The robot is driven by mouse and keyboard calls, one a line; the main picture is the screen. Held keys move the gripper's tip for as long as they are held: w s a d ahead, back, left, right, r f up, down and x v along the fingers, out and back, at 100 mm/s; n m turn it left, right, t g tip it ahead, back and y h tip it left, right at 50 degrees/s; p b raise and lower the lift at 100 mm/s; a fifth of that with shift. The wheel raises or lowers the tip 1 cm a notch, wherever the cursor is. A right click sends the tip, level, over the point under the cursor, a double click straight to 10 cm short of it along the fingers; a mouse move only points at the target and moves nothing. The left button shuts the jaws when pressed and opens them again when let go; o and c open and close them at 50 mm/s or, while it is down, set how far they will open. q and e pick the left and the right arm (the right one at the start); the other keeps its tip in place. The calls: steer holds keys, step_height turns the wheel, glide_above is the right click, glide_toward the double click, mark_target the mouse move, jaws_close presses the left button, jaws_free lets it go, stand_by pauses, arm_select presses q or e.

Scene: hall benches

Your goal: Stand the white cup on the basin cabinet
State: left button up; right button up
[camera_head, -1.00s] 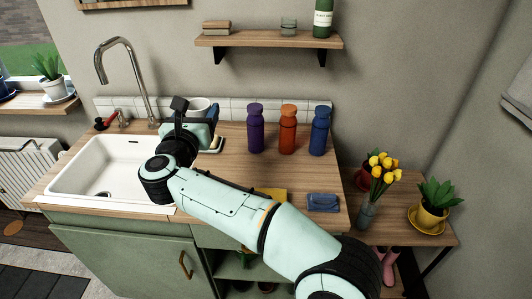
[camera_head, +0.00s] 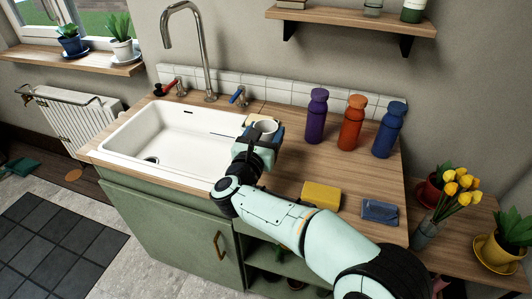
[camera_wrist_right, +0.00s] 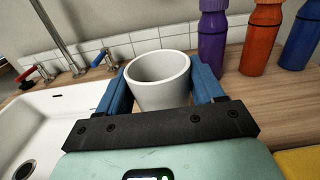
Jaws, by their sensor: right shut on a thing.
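The white cup (camera_head: 265,127) is upright, just right of the sink on the basin cabinet's side of the room. My right gripper (camera_head: 263,134) is shut on it, with a blue finger on each side. In the right wrist view the cup (camera_wrist_right: 158,78) sits between the fingers (camera_wrist_right: 160,88), its open rim up. Its base is hidden, so I cannot tell whether it touches the worktop. The basin cabinet (camera_head: 305,172) has a wooden top and green front. My left gripper is not in view.
The sink (camera_head: 175,140) lies left of the cup. Purple (camera_head: 316,117), orange (camera_head: 351,122) and blue (camera_head: 389,130) bottles stand at the back right. A yellow sponge (camera_head: 321,195) and folded blue cloth (camera_head: 380,211) lie near the front edge. Worktop between them is clear.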

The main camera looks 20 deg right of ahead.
step_height(320, 180, down, 5)
steer(key=shift+f+b, duration=0.1)
steer(key=shift+b, duration=0.35)
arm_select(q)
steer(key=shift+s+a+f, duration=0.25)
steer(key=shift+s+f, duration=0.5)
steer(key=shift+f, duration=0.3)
arm_select(e)
steer(key=shift+f, duration=0.15)
steer(key=shift+f, duration=0.1)
steer(key=o, duration=1)
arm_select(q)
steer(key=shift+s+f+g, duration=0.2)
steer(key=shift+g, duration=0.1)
arm_select(e)
steer(key=shift+o, duration=0.2)
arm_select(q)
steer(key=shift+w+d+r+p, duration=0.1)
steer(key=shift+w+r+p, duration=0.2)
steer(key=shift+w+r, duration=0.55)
arm_select(e)
steer(key=v, duration=1.2)
